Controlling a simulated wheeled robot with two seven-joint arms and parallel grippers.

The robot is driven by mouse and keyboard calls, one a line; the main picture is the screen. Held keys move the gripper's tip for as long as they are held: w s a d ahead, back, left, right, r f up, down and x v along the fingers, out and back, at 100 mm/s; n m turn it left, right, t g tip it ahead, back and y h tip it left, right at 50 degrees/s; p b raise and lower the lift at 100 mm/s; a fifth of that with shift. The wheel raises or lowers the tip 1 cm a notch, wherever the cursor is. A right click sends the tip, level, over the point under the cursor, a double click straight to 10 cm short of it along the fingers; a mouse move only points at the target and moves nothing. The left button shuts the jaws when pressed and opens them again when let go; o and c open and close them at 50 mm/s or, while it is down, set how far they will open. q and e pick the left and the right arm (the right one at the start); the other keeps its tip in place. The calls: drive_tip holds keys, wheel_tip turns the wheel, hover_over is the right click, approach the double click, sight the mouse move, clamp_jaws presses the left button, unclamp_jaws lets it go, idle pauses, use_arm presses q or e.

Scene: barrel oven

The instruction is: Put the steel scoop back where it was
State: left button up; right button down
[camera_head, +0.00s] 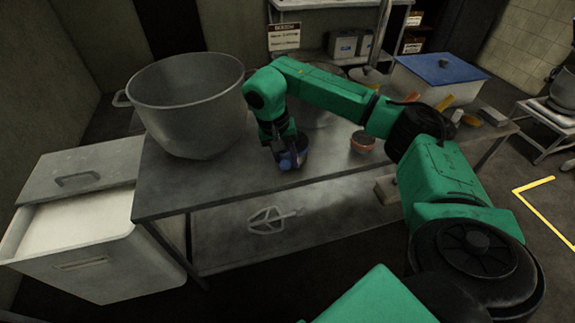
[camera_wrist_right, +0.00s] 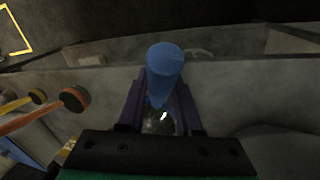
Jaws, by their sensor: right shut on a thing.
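My right gripper (camera_head: 283,147) is low over the steel table, just right of the big pot. It is shut on the scoop's blue handle (camera_wrist_right: 165,68), which stands between the two fingers in the right wrist view (camera_wrist_right: 160,118). In the head view the blue end (camera_head: 288,163) shows below the gripper, near the table's front edge. The scoop's steel bowl is mostly hidden by the gripper; a dark metallic patch shows between the fingers. I cannot tell whether the scoop touches the table. My left gripper is out of view.
A large metal pot (camera_head: 190,105) stands on the table (camera_head: 225,185) at left. A white bin (camera_head: 90,255) with its lid partly back stands at front left. A small reddish bowl (camera_head: 362,141) and a blue-lidded box (camera_head: 440,72) are to the right. A paddle (camera_head: 268,221) lies on the lower shelf.

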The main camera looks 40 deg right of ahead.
drive_tip(key=shift+x, duration=0.95)
drive_tip(key=shift+w+a+f, duration=0.15)
drive_tip(key=c, duration=0.6)
unclamp_jaws()
drive_tip(key=v, duration=1.2)
